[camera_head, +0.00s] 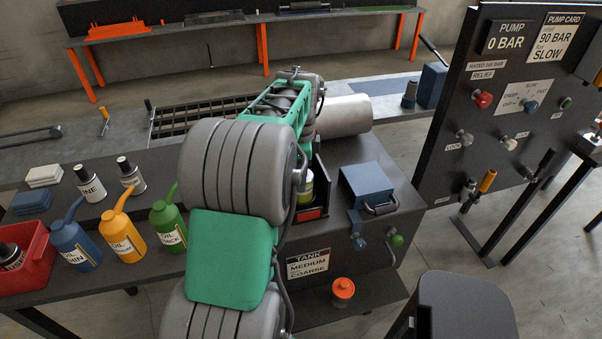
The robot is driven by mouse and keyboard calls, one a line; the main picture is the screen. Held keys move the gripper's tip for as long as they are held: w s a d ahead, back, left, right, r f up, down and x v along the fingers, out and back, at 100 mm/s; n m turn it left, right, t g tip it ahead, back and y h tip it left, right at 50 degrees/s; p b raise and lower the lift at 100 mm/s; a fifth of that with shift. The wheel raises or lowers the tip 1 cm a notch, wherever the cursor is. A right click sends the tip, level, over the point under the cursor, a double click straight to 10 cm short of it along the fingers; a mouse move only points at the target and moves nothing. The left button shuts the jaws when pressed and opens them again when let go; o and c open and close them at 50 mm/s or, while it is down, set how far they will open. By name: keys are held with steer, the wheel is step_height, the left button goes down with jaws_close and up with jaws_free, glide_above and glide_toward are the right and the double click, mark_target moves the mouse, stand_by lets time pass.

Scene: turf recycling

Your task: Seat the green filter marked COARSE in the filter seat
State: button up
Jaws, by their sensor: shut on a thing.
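A small can with a pale label and a yellow-green band (306,187) stands in the dark recess of the bench unit, partly hidden by my arm. It looks like a filter, but I cannot read its marking or tell whether it is fully seated. The dark housing around it has a red patch (309,214) on its front. A tank sign (307,265) below reads MEDIUM and COARSE. My large grey and green arm reaches over the bench and bends down behind its own links. My gripper's fingers are hidden there.
Oil bottles in blue (74,244), yellow (122,236) and green (168,226) stand left of my arm, near a red bin (26,262). A blue box (367,188) sits right of the recess. The pump panel (505,110) stands at the right. An orange-capped container (343,291) is below.

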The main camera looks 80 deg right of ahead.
steer(key=shift+f+b, duration=0.85)
steer(key=shift+f, duration=0.65)
steer(key=o, duration=1.6)
step_height(320, 180, up, 8)
steer(key=shift+f+b, duration=0.15)
steer(key=shift+b, duration=0.25)
